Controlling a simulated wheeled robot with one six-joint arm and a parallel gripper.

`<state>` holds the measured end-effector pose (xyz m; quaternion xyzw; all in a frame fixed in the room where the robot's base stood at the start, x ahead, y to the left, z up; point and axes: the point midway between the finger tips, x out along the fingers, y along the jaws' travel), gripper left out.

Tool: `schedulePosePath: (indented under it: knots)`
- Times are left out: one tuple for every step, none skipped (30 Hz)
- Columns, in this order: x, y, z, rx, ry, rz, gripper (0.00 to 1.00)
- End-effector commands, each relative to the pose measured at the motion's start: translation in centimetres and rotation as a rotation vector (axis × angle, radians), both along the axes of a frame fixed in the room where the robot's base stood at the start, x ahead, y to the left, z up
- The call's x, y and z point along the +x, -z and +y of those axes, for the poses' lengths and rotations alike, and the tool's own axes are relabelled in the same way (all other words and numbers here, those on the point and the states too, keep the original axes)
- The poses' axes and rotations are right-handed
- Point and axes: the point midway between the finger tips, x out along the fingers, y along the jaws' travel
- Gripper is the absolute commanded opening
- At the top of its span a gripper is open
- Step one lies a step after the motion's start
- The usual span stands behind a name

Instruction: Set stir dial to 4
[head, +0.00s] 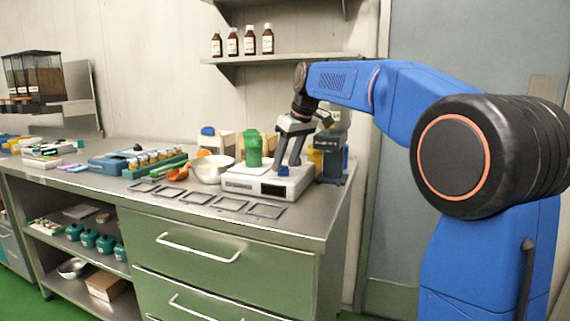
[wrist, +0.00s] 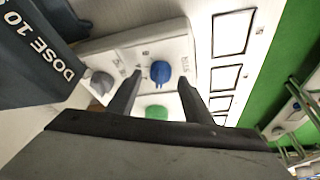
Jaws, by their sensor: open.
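A white hotplate-like device (head: 268,185) stands on the bench with a green vessel (head: 253,150) on it. A blue dial (wrist: 161,71) sits on its panel, also visible in the head view (head: 282,170). A grey dial (wrist: 101,84) sits to its left in the wrist view. The small lettering is too blurred to tell which is the stir dial or its setting. My gripper (head: 287,163) is open and points down at the panel. In the wrist view its fingers (wrist: 160,82) appear on either side of the blue dial; contact cannot be told.
A dark box marked "DOSE 10" (wrist: 35,55) stands close at the left of the wrist view. A metal bowl (head: 211,169) stands left of the device. Flat dark frames (head: 198,198) lie along the bench front. A bottle shelf (head: 285,57) hangs above.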

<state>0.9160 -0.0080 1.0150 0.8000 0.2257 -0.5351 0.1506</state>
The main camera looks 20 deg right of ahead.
Motion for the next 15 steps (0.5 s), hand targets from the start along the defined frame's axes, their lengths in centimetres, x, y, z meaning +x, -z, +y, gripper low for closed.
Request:
schedulePosePath:
  knots:
    - [0.11,0.39,0.09,-0.001,0.000,0.001,0.46]
    - [0.18,0.54,0.13,0.000,0.000,0.000,0.46]
    - [0.25,0.70,0.17,0.001,0.000,-0.001,0.46]
    - [0.29,0.80,0.19,0.000,0.000,-0.001,0.46]
    - [0.32,0.88,0.21,0.000,0.000,-0.001,0.46]
    - [0.34,0.96,0.22,0.000,0.000,-0.001,0.46]
    - [0.35,0.99,0.23,0.000,0.000,-0.001,0.46]
    - [0.36,1.00,0.23,0.000,0.000,-0.001,0.46]
    - [0.36,1.01,0.23,0.000,0.000,-0.001,0.46]
    - [0.36,1.01,0.23,0.000,0.000,-0.001,0.46]
    - [0.36,1.00,0.23,0.000,0.000,-0.001,0.46]
    - [0.36,1.00,0.23,0.000,0.000,-0.001,0.46]
    - [0.36,1.00,0.23,0.000,0.000,-0.001,0.46]
    - [0.36,1.00,0.23,0.000,0.000,-0.001,0.44]
    - [0.35,0.99,0.23,0.000,0.000,-0.001,0.34]
